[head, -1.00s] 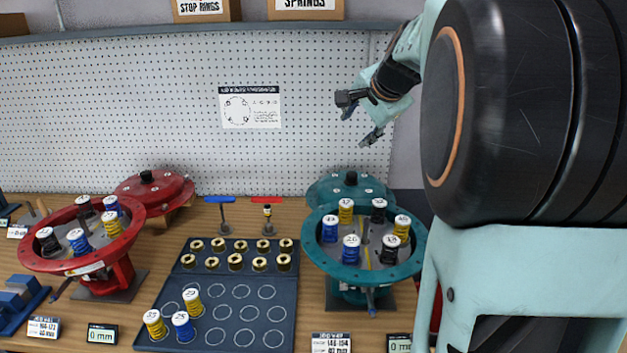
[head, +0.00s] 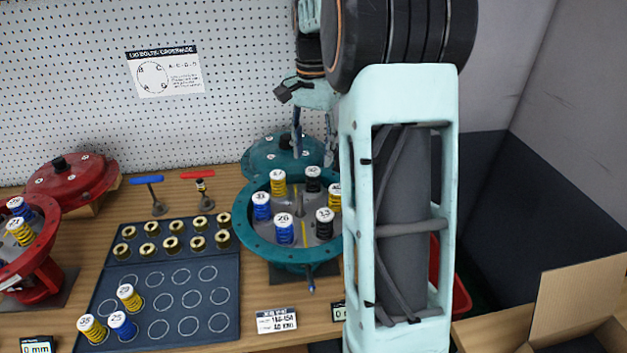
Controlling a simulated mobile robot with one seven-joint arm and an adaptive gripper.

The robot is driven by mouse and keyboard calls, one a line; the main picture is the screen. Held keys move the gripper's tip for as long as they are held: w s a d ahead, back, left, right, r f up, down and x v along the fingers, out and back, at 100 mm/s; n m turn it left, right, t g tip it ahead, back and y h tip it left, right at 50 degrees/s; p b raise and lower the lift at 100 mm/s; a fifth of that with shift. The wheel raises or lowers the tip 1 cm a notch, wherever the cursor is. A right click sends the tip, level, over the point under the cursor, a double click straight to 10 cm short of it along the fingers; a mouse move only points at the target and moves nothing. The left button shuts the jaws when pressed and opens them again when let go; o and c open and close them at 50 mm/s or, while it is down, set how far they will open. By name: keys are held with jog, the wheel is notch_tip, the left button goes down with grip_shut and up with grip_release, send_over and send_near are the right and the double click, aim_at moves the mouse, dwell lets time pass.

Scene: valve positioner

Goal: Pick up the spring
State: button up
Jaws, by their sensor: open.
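Several springs with white numbered caps stand in the round teal housing (head: 262,246) in the head view: a yellow spring (head: 278,184) and black spring (head: 312,181) at its back, a yellow spring (head: 335,199) at right, a blue spring (head: 261,208) at left, and a blue spring (head: 284,231) and black spring (head: 325,225) at the front. Two yellow springs (head: 130,299) (head: 94,331) and a blue spring (head: 122,326) stand on the dark tray (head: 215,326). My gripper (head: 314,150) is open and empty, fingers pointing down, above and behind the teal housing's springs.
The teal lid (head: 262,153) lies behind the housing, below my fingers. A red housing (head: 40,255) with springs is at left, with its red lid (head: 82,176) behind. Blue (head: 147,180) and red (head: 198,174) T-handles stand between. An open cardboard box (head: 575,290) is at lower right.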

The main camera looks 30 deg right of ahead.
aim_at(313, 170)
jog(key=shift+s+a+f, duration=0.1)
jog(key=shift+f, duration=1.4)
jog(key=shift+s+f, duration=0.1)
jog(key=shift+f, duration=1.4)
jog(key=c, duration=1.2)
grip_shut()
jog(key=shift+r, duration=0.15)
